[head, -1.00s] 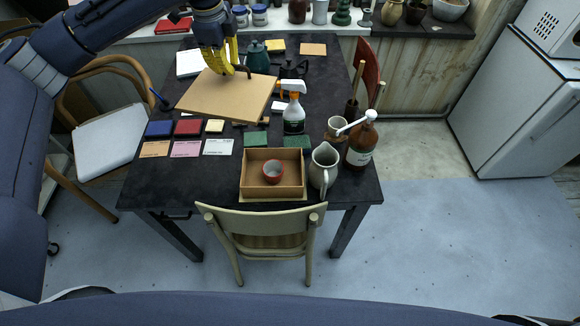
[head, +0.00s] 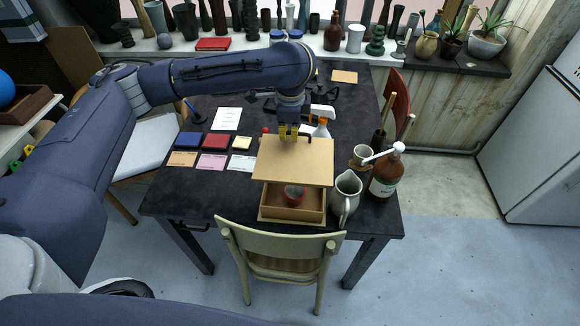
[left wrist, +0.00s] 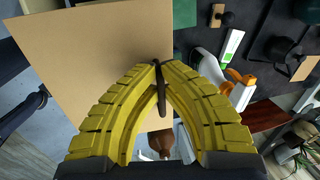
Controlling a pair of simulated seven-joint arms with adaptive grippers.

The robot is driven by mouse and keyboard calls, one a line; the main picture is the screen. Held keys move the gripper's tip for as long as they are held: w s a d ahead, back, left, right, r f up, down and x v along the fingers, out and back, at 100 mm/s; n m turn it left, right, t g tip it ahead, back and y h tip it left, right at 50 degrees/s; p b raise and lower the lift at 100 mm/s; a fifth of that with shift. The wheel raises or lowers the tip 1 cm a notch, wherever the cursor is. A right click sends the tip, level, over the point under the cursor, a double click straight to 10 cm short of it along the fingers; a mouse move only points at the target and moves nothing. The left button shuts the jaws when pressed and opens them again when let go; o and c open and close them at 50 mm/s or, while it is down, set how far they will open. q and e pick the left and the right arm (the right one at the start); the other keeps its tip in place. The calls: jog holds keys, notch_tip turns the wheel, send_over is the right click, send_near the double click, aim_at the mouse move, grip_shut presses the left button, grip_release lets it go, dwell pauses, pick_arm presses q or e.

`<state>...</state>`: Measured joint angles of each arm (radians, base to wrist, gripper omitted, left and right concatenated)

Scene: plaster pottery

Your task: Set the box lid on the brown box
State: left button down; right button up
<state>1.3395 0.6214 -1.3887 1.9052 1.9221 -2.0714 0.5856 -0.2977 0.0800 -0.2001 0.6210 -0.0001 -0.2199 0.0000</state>
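The box lid (head: 285,163) is a flat tan square board with a dark handle. My left gripper (head: 293,137) is over the lid, its yellow fingers closed around the handle (left wrist: 160,90) in the left wrist view. The lid (left wrist: 95,60) fills the upper left there. The brown box (head: 279,210) is on the table near its front edge, with a small red-and-grey cup (head: 293,194) inside. The lid hangs over the back part of the box and hides it; the front part stays visible. The gap between lid and box is hard to judge. My right gripper is not in view.
A cream pitcher (head: 345,197) stands close to the box's right, with a brown bottle (head: 386,175) beyond it. A white spray bottle (head: 318,122) is behind the lid. Coloured tiles and cards lie left. A chair (head: 280,240) stands at the front.

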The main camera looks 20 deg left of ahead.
aim_at(295, 154)
pick_arm(q)
notch_tip(295, 154, down, 14)
jog(key=shift+r, duration=0.25)
dwell(0.5)
jog(key=shift+f, duration=0.25)
jog(key=c, duration=1.6)
grip_release()
jog(key=r, duration=0.4)
jog(key=s+r, duration=0.1)
jog(key=r, duration=0.3)
jog(key=s+r, duration=0.1)
jog(key=r, duration=0.3)
jog(key=shift+d+r, duration=0.2)
jog(key=shift+d, duration=0.2)
